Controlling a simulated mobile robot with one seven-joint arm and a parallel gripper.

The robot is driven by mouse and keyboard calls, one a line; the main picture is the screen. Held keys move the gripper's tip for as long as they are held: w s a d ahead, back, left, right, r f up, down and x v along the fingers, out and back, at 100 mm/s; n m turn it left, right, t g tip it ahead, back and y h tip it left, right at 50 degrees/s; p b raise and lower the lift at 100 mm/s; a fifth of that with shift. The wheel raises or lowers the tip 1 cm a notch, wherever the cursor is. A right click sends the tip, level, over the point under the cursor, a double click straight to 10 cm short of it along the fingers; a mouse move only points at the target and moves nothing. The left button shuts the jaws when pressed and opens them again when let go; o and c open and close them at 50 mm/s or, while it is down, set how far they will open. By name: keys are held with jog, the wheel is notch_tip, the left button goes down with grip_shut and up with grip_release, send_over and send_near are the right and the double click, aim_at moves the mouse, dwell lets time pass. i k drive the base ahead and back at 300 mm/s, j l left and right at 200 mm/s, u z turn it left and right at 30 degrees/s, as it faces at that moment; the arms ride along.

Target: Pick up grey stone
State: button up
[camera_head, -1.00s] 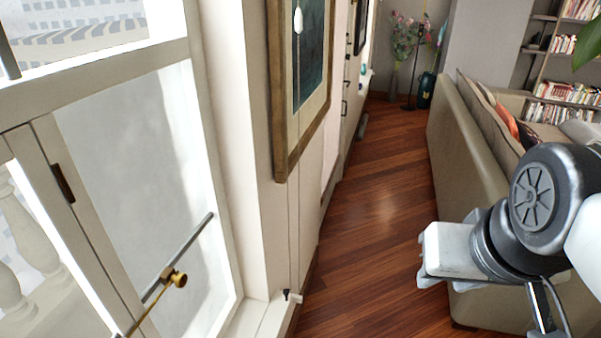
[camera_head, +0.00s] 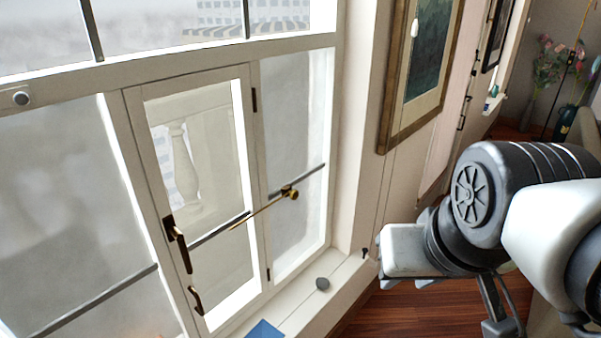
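A small grey stone (camera_head: 322,284) lies on the white window sill at the lower middle of the head view. My gripper (camera_head: 412,282) is to the right of the stone, at the end of my arm. Its white body shows, with short finger parts at its lower edge. I cannot make out whether the fingers are open or shut.
A blue flat object (camera_head: 264,329) lies on the sill (camera_head: 293,312) left of the stone. The window (camera_head: 205,190) has a brass handle and a rod. A framed picture (camera_head: 422,65) hangs on the wall. Wooden floor (camera_head: 400,312) shows below my arm.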

aim_at(322, 283)
jog(key=k+u, duration=0.15)
jog(key=k, duration=0.65)
jog(key=i+u, duration=0.15)
jog(key=u, duration=0.5)
jog(key=i+l+u, duration=0.45)
jog(key=l, duration=0.15)
jog(key=l+u, duration=0.25)
jog(key=i+l, duration=0.15)
jog(key=l, duration=0.2)
jog(key=i+l, duration=0.15)
jog(key=l, duration=0.25)
jog(key=i+l+u, duration=0.1)
jog(key=l, duration=0.25)
jog(key=i+l, duration=0.2)
jog(key=l, duration=0.15)
jog(key=i+l, duration=0.1)
jog(key=l, duration=0.3)
jog(key=i+l, duration=0.15)
jog(key=l, duration=0.2)
jog(key=u, duration=0.05)
